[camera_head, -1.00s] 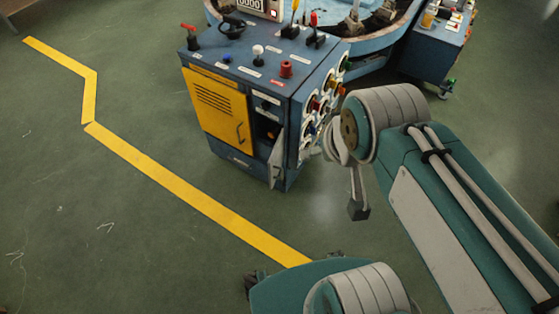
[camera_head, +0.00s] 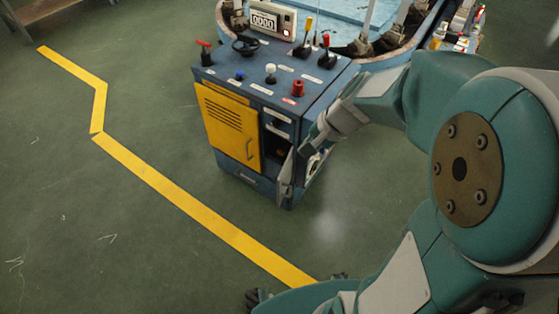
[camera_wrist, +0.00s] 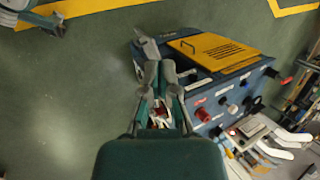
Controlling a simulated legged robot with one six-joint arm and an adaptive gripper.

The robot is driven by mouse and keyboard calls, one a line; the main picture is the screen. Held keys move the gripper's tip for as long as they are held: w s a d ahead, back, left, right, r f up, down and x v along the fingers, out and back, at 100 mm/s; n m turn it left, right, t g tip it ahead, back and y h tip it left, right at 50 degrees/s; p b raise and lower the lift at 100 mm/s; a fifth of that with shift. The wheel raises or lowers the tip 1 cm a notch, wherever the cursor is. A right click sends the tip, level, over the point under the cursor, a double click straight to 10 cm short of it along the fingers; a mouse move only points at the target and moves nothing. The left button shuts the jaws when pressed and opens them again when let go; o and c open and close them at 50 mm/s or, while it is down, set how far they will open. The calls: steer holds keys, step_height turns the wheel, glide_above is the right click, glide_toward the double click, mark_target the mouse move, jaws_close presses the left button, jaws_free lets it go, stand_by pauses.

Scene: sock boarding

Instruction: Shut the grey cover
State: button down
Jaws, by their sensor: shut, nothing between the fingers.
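The grey cover (camera_head: 286,178) is a narrow door on the lower right front of the blue cabinet. It stands swung outward, with a dark opening (camera_head: 278,147) beside it. My gripper (camera_head: 311,140) is shut and empty, close to the right of the cover's upper part at the cabinet's corner. In the wrist view, the cover (camera_wrist: 147,45) juts from the cabinet just beyond my gripper (camera_wrist: 159,66). I cannot tell whether they touch.
The blue cabinet (camera_head: 305,98) has a yellow vented door (camera_head: 231,128), and knobs and levers on top. A round blue machine (camera_head: 345,22) stands behind it. A yellow floor line (camera_head: 190,207) crosses clear green floor at the left.

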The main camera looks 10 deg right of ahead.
steer(key=w+d+f+m+y, duration=0.1)
steer(key=w+d+f+m, duration=0.15)
steer(key=f, duration=0.35)
steer(key=w+d+f+m+y, duration=0.1)
steer(key=w+d+f+m, duration=0.1)
steer(key=w+f+m, duration=0.3)
steer(key=m+t, duration=0.2)
steer(key=m, duration=0.6)
glide_toward(280, 182)
steer(key=shift+n+y, duration=0.25)
steer(key=shift+y, duration=0.15)
steer(key=f, duration=0.2)
steer(key=w+a+f, duration=0.2)
steer(key=f, duration=0.1)
steer(key=shift+a+f, duration=0.25)
steer(key=shift+f, duration=0.1)
steer(key=shift+w+a, duration=0.3)
steer(key=shift+a, duration=0.25)
steer(key=shift+a, duration=0.15)
